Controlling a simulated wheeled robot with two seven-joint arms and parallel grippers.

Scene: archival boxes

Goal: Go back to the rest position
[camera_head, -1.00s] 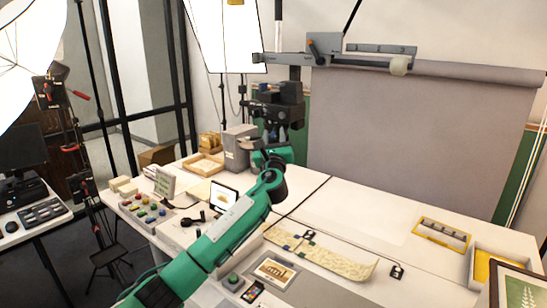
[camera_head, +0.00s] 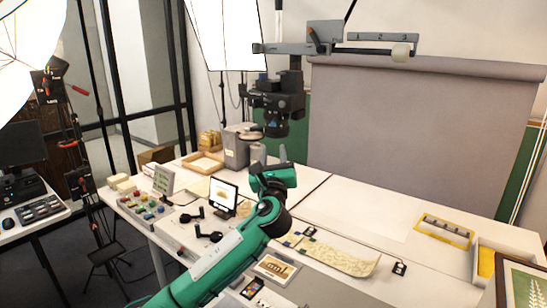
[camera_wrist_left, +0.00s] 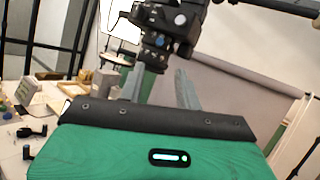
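My left gripper (camera_head: 270,153) is on my green arm, which comes in from the bottom left and reaches over the white table (camera_head: 357,209). Its two grey fingers point up, below the black camera (camera_head: 276,104) on the copy stand. In the left wrist view the fingers (camera_wrist_left: 162,88) stand apart with nothing held between them, and the camera (camera_wrist_left: 163,30) shows beyond their tips. Whether the fingers are clear of the camera in depth is hard to tell. My right gripper is not in view.
A patterned strip (camera_head: 340,257) and a picture card (camera_head: 275,269) lie right of my forearm. A small screen (camera_head: 223,194) and black levers (camera_head: 210,236) stand left of it. A yellow frame (camera_head: 444,231) and tray (camera_head: 488,262) lie at the right. The back right table is mostly clear.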

